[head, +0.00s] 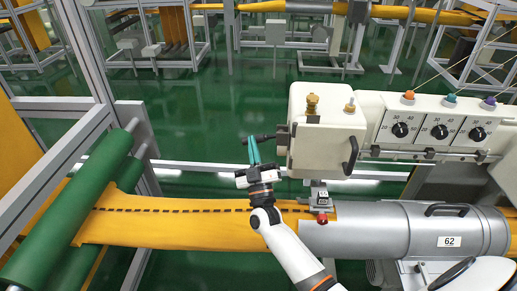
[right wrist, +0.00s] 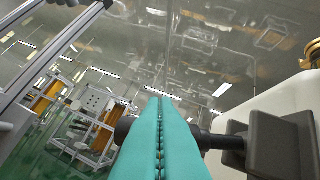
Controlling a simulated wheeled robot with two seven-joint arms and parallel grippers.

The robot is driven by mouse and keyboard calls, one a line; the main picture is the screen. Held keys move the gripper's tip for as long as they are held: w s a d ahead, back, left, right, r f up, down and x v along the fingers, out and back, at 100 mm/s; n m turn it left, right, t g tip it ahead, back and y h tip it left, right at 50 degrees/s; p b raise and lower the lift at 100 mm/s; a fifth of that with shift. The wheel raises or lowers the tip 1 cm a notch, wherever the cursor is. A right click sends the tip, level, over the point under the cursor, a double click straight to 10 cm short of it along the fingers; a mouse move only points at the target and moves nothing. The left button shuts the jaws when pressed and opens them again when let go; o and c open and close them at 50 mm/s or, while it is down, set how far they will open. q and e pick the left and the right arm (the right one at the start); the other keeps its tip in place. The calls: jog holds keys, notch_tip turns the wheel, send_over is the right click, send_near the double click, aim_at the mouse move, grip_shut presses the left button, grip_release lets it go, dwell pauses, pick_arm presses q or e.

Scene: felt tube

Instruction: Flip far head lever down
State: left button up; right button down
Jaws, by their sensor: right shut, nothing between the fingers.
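The cream sewing head (head: 323,132) stands right of centre in the head view. The far head lever (head: 270,136), a black rod with a dark knob, sticks out roughly level from the head's left side. In the right wrist view the lever's rod (right wrist: 213,141) comes from a dark block at right and passes behind my fingers, with its knob showing at their left. My right gripper (head: 254,150) has teal fingers, shut and empty, pointing up at the lever. The fingertips (right wrist: 160,99) overlap the lever; I cannot tell whether they touch it. My left gripper is out of view.
The orange felt tube (head: 180,225) runs below my right arm into a grey metal cylinder (head: 385,228). A control box with dials (head: 425,122) stands right of the head. Green rollers (head: 70,205) are at left. Open floor lies behind the lever.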

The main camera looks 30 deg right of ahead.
jog(key=shift+d+f+n+y, duration=0.2)
jog(key=shift+f+n+y, duration=0.5)
jog(key=shift+f, duration=0.05)
jog(key=shift+w+f, duration=0.1)
